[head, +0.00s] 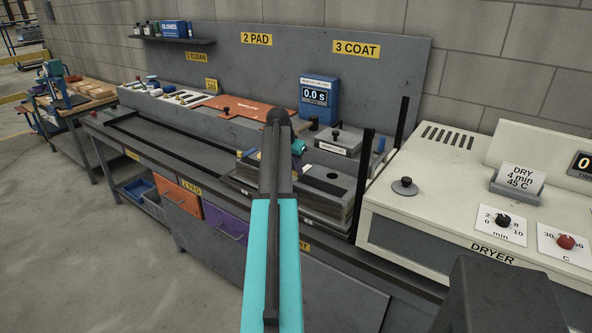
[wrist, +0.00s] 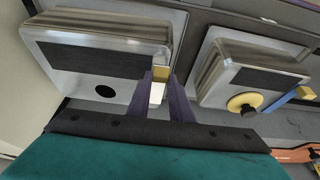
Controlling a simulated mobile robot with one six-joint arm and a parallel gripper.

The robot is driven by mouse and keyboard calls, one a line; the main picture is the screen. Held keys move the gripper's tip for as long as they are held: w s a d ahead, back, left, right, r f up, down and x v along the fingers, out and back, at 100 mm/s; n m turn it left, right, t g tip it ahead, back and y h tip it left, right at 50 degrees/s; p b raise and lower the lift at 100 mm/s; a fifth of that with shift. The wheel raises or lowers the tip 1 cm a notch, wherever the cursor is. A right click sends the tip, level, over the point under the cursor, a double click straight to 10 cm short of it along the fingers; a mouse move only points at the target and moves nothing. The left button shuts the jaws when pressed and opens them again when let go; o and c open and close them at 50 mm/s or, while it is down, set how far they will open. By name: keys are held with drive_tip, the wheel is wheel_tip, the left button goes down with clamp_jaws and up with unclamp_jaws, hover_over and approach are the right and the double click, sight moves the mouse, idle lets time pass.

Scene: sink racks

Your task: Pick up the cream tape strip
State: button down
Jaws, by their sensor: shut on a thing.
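In the wrist view my gripper (wrist: 162,82) has its two purple fingers close together, shut on a small cream strip (wrist: 157,93). A yellowish piece (wrist: 161,72) shows just beyond the strip, at the corner of a layered block (wrist: 105,24); I cannot tell whether it is part of the strip. The fingertips are right beside this block's corner, and I cannot tell whether the strip touches it. In the head view my arm hides most of the gripper and the strip.
A second layered block (wrist: 262,60) stands to the right in the wrist view, with a yellow disc (wrist: 243,102) and a blue bar (wrist: 284,105) near it. In the head view, dark upright posts (head: 363,185) and a cream dryer (head: 425,170) stand right of the arm.

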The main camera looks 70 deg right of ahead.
drive_tip(key=shift+r+b, duration=0.6)
drive_tip(key=shift+r, duration=0.9)
drive_tip(key=a+r+b, duration=0.1)
drive_tip(key=a+b, duration=0.2)
drive_tip(key=a, duration=1.3)
drive_tip(key=shift+r+b, duration=0.35)
drive_tip(key=shift+w+r, duration=0.1)
drive_tip(key=shift+r, duration=0.05)
drive_tip(key=shift+r+p, duration=2.25)
drive_tip(key=shift+r, duration=0.65)
